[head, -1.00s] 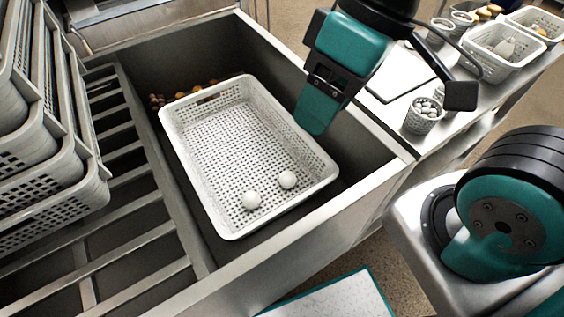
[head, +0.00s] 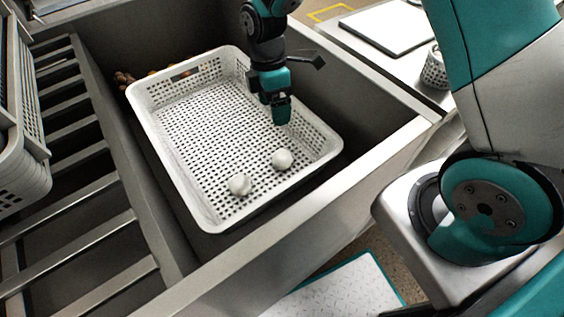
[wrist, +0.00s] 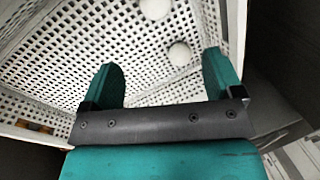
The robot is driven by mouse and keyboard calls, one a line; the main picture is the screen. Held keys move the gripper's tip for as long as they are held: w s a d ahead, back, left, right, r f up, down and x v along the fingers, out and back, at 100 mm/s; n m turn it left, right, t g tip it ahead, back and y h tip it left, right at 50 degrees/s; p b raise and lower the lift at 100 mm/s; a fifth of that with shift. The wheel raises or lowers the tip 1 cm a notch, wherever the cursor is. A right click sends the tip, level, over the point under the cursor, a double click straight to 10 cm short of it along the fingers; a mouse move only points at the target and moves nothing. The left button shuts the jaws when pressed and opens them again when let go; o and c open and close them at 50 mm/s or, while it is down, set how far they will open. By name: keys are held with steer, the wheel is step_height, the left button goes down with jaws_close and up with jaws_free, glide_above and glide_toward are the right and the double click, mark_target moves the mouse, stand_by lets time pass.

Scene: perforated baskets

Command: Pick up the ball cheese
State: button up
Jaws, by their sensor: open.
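Two white balls lie on the floor of a white perforated basket (head: 190,213). One ball (head: 239,184) is near the basket's front edge, and the other ball (head: 282,159) is just right of and behind it. Both also show at the top of the wrist view, one ball (wrist: 180,54) nearer the gripper and one ball (wrist: 155,8) cut by the frame edge. I cannot tell which is the ball cheese. My gripper (head: 281,118) is over the basket's right part, behind the balls, pointing down. In the wrist view my gripper (wrist: 162,80) is open, its teal fingers apart and empty.
The basket sits inside a deep grey sink whose metal front rim (head: 290,235) is raised. A slatted metal rack (head: 85,190) and stacked baskets (head: 20,150) stand at the left. A counter with a white board (head: 387,25) is at the right back.

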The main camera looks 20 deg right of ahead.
mark_target(280, 153)
steer(key=b+x, duration=0.1)
steer(key=x, duration=0.9)
steer(key=shift+s+f, duration=0.1)
steer(key=shift+f, duration=0.15)
steer(key=x, duration=0.5)
steer(key=shift+w+d+f, duration=0.2)
steer(key=shift+w+d, duration=0.05)
steer(key=shift+w, duration=0.1)
steer(key=c, duration=1)
steer(key=shift+r, duration=0.15)
steer(key=shift+c, duration=0.2)
